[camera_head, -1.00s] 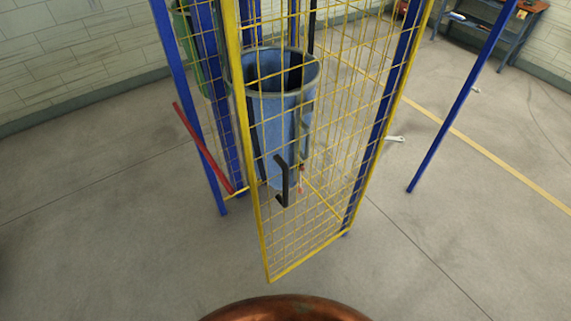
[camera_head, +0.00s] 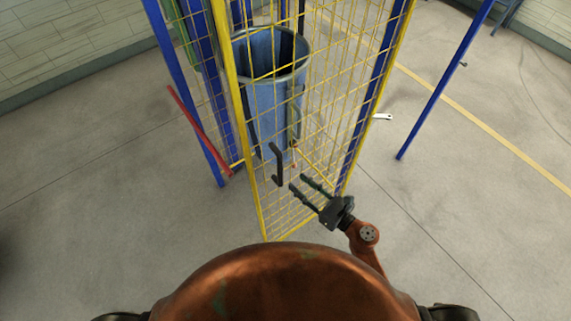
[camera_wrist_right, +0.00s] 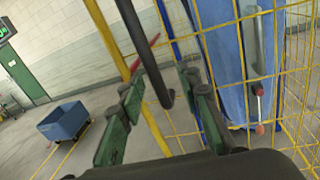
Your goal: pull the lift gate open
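The lift gate is a yellow mesh panel (camera_head: 240,150) standing at an angle, its near left edge apart from the blue post on the left. Its black handle (camera_head: 278,165) stands upright near that edge. My right gripper (camera_head: 298,182) is open, just right of the handle's lower end in the head view. In the right wrist view, the handle (camera_wrist_right: 147,60) appears between the spread fingers of the right gripper (camera_wrist_right: 160,72); I see no grip, and cannot tell whether a finger touches it. My left gripper is not in view.
A blue bin (camera_head: 270,95) stands behind the mesh. A red bar (camera_head: 198,130) slants by the left blue post (camera_head: 182,90). A separate blue post (camera_head: 440,85) stands right. A blue cart (camera_wrist_right: 63,122) shows in the wrist view. The floor left and right is clear.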

